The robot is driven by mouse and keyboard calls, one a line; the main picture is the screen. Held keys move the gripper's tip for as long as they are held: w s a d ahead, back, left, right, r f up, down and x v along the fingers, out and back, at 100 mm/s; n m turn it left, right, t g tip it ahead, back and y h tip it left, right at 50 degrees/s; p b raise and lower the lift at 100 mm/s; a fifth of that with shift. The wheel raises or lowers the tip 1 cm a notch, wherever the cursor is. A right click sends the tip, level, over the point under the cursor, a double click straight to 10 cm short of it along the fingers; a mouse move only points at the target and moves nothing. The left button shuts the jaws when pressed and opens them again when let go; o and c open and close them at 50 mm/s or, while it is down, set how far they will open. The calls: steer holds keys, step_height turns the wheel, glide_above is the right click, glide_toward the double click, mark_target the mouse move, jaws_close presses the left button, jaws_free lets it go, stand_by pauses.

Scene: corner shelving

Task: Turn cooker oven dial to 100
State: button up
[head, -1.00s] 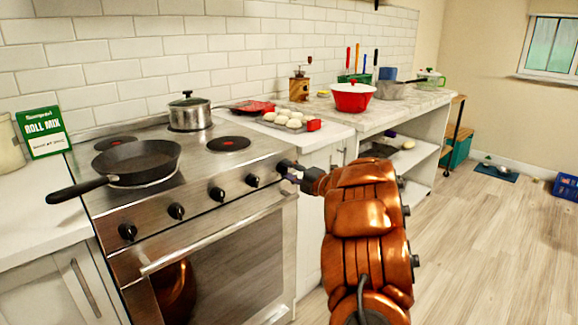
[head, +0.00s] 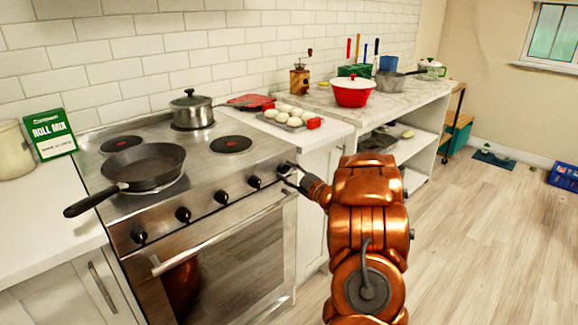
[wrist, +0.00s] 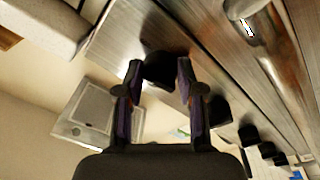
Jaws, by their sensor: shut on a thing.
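The cooker (head: 235,255) stands at the left centre with a row of black dials on its steel front panel. My gripper (head: 286,175) is at the rightmost dial (head: 283,168), at the panel's right end. In the wrist view this dial (wrist: 160,70) sits between the two fingertips of my gripper (wrist: 159,74), which is shut on it. The other dials, such as the leftmost one (head: 138,235), are free. The dial's markings and its exact setting are too small and too hidden to read.
A frying pan (head: 140,168) rests on the hob with its handle over the front edge. A lidded pot (head: 192,111) stands behind it. The oven door handle (head: 215,235) runs just below the dials.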

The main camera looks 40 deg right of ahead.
steer(key=m+p, duration=0.2)
steer(key=m, duration=0.1)
steer(key=shift+r+h, duration=0.2)
steer(key=shift+h, duration=0.1)
steer(key=shift+a+f+m+p, duration=0.1)
steer(key=shift+f+m+p, duration=0.1)
steer(key=shift+m+p, duration=1.25)
steer(key=shift+m, duration=0.45)
steer(key=o, duration=1.1)
steer(key=shift+o, duration=0.2)
steer(key=s+f, duration=0.1)
steer(key=s, duration=1.1)
steer(key=shift+a+f, duration=0.15)
steer(key=shift+a, duration=0.2)
